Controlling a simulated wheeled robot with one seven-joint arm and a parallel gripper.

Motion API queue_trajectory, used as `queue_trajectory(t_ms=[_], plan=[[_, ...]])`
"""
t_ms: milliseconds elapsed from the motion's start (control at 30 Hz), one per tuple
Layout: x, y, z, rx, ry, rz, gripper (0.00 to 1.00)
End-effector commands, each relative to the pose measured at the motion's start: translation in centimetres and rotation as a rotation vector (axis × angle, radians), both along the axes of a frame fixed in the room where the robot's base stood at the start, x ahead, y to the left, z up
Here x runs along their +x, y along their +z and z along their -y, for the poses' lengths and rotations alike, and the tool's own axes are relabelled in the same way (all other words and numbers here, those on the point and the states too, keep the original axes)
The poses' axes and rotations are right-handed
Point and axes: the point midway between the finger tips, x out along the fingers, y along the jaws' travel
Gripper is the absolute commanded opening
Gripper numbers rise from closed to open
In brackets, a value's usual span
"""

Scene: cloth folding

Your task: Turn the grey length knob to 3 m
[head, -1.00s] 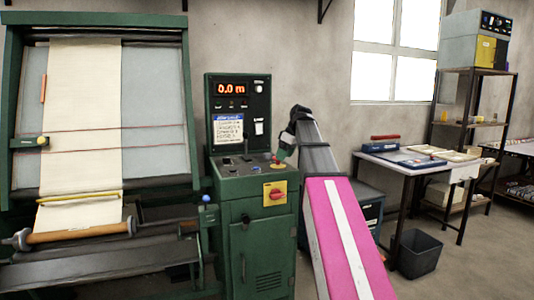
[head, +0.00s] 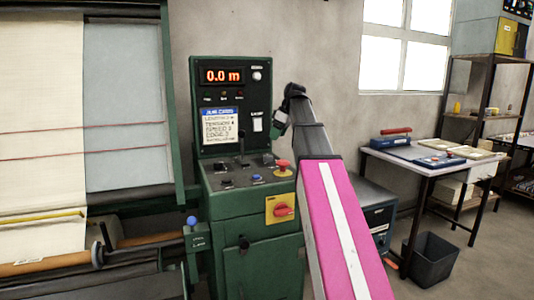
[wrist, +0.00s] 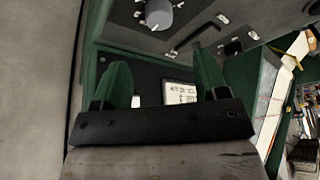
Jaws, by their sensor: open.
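The green control cabinet (head: 235,205) stands left of my arm, its display (head: 221,76) reading 0.0 m. A small pale grey round knob (head: 257,76) sits right of the display. A grey round knob (wrist: 158,13) also shows at the top of the wrist view, beyond my fingertips; I cannot tell whether it is the same one. My gripper (head: 280,122) is beside the right edge of the upright panel, with green fingers. In the wrist view my gripper (wrist: 160,68) is open, with nothing between its fingers. The knob's setting is too small to read.
A settings card (head: 221,128) and white switch (head: 257,125) are on the panel. The sloped console has a lever (head: 241,146), a red button (head: 283,167) and small dark knobs. A red-and-yellow switch (head: 283,210) is on the front. A cloth machine (head: 125,130) stands left, a table (head: 425,165) right.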

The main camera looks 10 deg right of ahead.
Motion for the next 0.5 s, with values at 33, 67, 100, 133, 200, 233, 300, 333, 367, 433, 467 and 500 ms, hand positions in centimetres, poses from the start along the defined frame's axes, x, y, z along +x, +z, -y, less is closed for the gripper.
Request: queue_trajectory(t_ms=[33,67,100,133,200,233,300,333,367,433,467,500], plan=[[0.0,-0.2,-0.1,0.000,0.000,0.000,0.67],[0.0,-0.4,-0.2,0.000,0.000,0.000,0.67],[0.1,-0.8,-0.3,0.000,0.000,0.000,0.67],[0.2,-1.1,-0.4,0.000,0.000,0.000,0.67],[0.4,-2.1,-0.7,0.000,0.001,-0.002,0.67],[0.5,-2.6,-0.9,-0.001,0.001,-0.003,0.67],[0.7,-3.7,-1.3,0.000,0.000,-0.001,0.67],[0.9,-4.2,-1.4,0.000,0.000,-0.001,0.67],[1.0,-4.7,-1.6,-0.001,0.001,-0.003,0.67],[1.3,-5.8,-2.0,0.000,0.000,-0.001,0.67],[1.4,-6.3,-2.2,0.000,0.000,-0.001,0.67],[1.5,-6.9,-2.4,-0.001,0.000,-0.002,0.67]])
